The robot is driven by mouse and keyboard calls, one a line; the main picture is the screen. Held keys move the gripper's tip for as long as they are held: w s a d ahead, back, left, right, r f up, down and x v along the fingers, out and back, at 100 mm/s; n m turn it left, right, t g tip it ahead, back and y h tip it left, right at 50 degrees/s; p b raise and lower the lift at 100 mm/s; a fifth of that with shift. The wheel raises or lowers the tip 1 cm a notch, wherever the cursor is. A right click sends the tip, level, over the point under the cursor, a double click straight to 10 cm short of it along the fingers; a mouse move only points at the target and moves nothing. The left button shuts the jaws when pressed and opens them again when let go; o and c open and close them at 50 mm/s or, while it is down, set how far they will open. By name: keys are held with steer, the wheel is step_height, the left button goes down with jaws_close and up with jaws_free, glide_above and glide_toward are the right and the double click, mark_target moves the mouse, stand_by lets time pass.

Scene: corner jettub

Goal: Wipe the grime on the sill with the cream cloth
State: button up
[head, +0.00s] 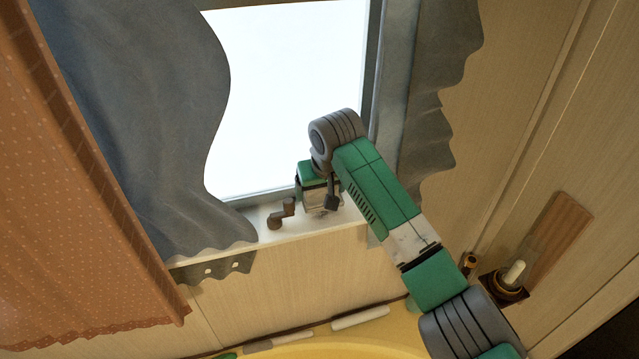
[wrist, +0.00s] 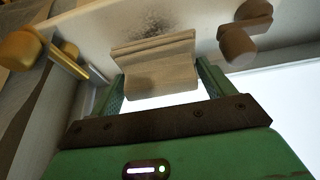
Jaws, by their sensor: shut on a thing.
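My gripper (wrist: 161,74) is shut on the cream cloth (wrist: 155,62), a folded pad held between its two green fingers in the wrist view. Dark speckled grime (wrist: 150,22) marks the pale sill just beyond the cloth's far edge. The cloth appears close to the sill, but I cannot tell whether it touches. In the head view my gripper (head: 320,196) is over the window sill (head: 253,216), at its right part. The arm hides the grime and most of the cloth there.
A brown crank handle (head: 283,213) stands on the sill left of my gripper. A grey curtain (head: 150,120) hangs at the left and another (head: 430,110) at the right. A brass knob (wrist: 20,50) shows in the wrist view. A yellow tub (head: 340,345) lies below.

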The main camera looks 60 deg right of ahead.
mark_target(325, 215)
step_height(325, 215, down, 2)
steer(key=shift+f+b, duration=0.15)
steer(key=shift+b, duration=0.45)
steer(key=shift+s+a+f+b, duration=0.15)
steer(key=shift+s+a+b, duration=0.1)
steer(key=shift+s+a, duration=0.5)
steer(key=shift+s+a+f+b, duration=0.1)
steer(key=shift+s+a+b, duration=0.1)
steer(key=shift+s+a, duration=0.5)
steer(key=shift+c, duration=0.3)
steer(key=shift+d, duration=0.2)
steer(key=shift+w+d+r, duration=0.2)
steer(key=shift+w, duration=0.2)
steer(key=shift+w+d+p, duration=0.35)
steer(key=shift+w+d, duration=0.7)
step_height(325, 215, up, 5)
steer(key=p, duration=0.3)
steer(key=shift+r+p, duration=0.15)
steer(key=shift+p, duration=0.25)
steer(key=shift+r, duration=1.3)
